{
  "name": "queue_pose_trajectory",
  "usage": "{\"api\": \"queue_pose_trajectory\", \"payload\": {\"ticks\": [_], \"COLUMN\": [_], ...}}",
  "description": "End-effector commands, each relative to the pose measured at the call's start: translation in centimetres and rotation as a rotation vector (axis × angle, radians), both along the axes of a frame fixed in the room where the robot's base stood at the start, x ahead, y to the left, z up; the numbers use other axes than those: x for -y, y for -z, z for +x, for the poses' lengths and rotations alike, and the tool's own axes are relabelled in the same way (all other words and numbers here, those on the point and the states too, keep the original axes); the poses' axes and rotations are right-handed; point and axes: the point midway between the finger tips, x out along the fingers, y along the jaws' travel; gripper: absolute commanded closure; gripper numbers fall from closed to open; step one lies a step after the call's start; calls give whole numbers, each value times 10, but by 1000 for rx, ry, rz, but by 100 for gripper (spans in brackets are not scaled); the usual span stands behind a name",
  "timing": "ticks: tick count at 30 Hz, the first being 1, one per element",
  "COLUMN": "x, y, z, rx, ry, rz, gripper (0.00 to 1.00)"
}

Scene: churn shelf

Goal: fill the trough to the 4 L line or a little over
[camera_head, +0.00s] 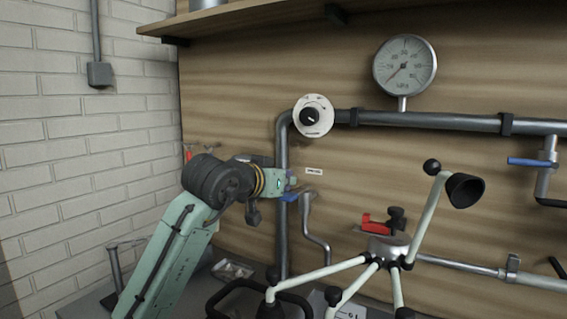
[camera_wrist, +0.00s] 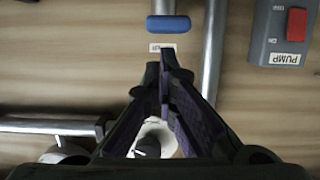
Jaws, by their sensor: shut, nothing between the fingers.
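My gripper (camera_head: 291,181) is at the left of the back panel, and its fingertips also show in the wrist view (camera_wrist: 164,68). The fingers are together and hold nothing. A tap with a blue lever (camera_head: 290,197) is just below the fingertips in the head view. The blue lever (camera_wrist: 168,24) lies beyond the tips in the wrist view, with a gap between. A bent metal spout (camera_head: 318,243) runs down from the tap. I cannot make out the trough or its 4 L line in either view.
A white dial (camera_head: 313,116) and a pressure gauge (camera_head: 404,66) sit on the pipework above. A grey PUMP box (camera_wrist: 278,35) has a red switch (camera_wrist: 297,24). A pale spoked frame with a black-knobbed crank (camera_head: 430,205) stands front right. A brick wall (camera_head: 80,150) bounds the left.

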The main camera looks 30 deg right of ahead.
Motion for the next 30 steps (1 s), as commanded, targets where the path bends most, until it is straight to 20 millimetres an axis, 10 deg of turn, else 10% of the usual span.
{"api": "queue_pose_trajectory", "payload": {"ticks": [30], "x": [-5], "y": [37], "z": [-4], "rx": [130], "ry": [1], "rz": [-225], "gripper": [100]}}
